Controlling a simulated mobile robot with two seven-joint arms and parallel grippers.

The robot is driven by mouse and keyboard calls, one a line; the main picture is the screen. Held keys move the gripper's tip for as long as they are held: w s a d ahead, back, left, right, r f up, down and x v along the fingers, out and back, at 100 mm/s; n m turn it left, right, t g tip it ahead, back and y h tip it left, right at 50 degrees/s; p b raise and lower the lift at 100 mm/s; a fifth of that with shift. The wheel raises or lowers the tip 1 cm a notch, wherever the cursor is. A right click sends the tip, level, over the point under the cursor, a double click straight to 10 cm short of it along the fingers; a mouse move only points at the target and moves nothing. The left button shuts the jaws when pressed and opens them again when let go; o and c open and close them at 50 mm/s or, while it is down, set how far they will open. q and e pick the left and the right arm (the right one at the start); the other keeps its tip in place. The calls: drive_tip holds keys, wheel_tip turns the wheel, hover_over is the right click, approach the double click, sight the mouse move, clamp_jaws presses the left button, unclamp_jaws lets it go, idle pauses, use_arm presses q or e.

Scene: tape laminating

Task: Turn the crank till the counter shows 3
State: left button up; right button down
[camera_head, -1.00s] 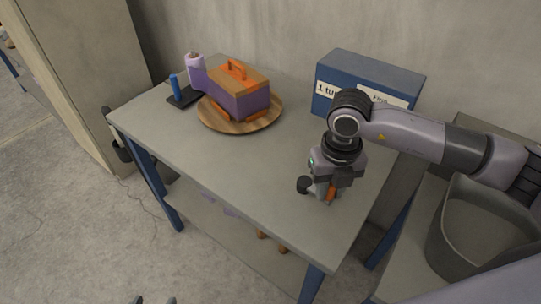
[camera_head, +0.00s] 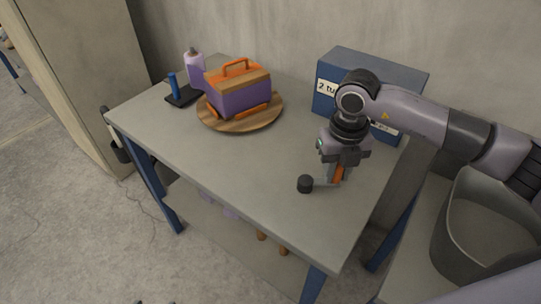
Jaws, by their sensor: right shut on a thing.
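The crank (camera_head: 321,183) is at the right side of the table, with a grey arm, a black round end and an orange handle (camera_head: 339,173). My right gripper (camera_head: 338,176) points down and is shut on the orange handle; its fingers hide part of it. The counter label (camera_head: 327,87) on a blue box (camera_head: 376,69) reads "2 tu", the rest hidden behind my right arm. A purple and orange box (camera_head: 239,97) with a handle sits on a round wooden plate (camera_head: 266,119). My left gripper is not clearly in view.
A lilac bottle (camera_head: 195,70) and a blue upright cylinder (camera_head: 174,86) on a black base stand at the table's back left. The table's middle (camera_head: 210,155) is clear. A grey bin (camera_head: 478,230) stands at the right.

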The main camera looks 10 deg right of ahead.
sight(314, 171)
drive_tip(key=shift+a, duration=0.2)
drive_tip(key=shift+w+b, duration=0.4)
drive_tip(key=shift+w, duration=0.2)
drive_tip(key=shift+w+a, duration=0.1)
drive_tip(key=shift+w, duration=0.8)
drive_tip(key=shift+w+a+f+b, duration=0.1)
drive_tip(key=shift+w+a+b, duration=0.3)
drive_tip(key=shift+w, duration=0.25)
drive_tip(key=shift+w+a+f+b, duration=0.1)
drive_tip(key=shift+w+a+b, duration=0.3)
drive_tip(key=shift+w, duration=0.2)
drive_tip(key=shift+r, duration=0.1)
drive_tip(key=shift+a, duration=0.1)
